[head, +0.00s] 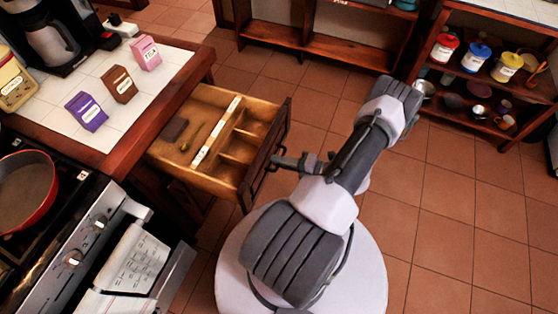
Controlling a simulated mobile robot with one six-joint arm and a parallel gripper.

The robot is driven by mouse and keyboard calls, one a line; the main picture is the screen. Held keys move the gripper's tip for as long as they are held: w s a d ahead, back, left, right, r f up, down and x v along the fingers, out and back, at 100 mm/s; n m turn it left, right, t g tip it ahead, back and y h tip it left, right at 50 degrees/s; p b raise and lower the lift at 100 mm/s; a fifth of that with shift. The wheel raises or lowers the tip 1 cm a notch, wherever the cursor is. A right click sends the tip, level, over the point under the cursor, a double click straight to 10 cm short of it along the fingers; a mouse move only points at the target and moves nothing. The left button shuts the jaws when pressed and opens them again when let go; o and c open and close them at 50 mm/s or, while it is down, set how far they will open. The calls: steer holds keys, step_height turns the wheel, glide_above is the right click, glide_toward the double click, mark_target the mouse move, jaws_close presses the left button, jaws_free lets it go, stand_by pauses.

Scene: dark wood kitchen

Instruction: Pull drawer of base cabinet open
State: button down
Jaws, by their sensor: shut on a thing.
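The wooden drawer (212,178) of the base cabinet (160,131) stands pulled out from under the tiled counter, with its inside showing. It has dividers, a long light strip, a dark block and a small brass-coloured item in it. Its dark front (268,150) faces right and carries a dark handle (261,171). My gripper (276,161) is at the drawer front, shut on the handle. The fingertips are small and partly lost against the dark front.
A stove with a red pan (25,190) is at the lower left. Purple, brown and pink boxes (121,84) stand on the counter beside a coffee maker (48,38). Shelves (490,75) with jars stand at the upper right. The tiled floor (440,210) to the right is clear.

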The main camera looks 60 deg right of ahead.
steer(key=c, duration=1.8)
jaws_free()
steer(key=p+v, duration=0.3)
steer(key=v, duration=1.4)
steer(key=shift+s+d+r, duration=0.1)
steer(key=shift+s+d, duration=0.05)
steer(key=shift+s, duration=0.05)
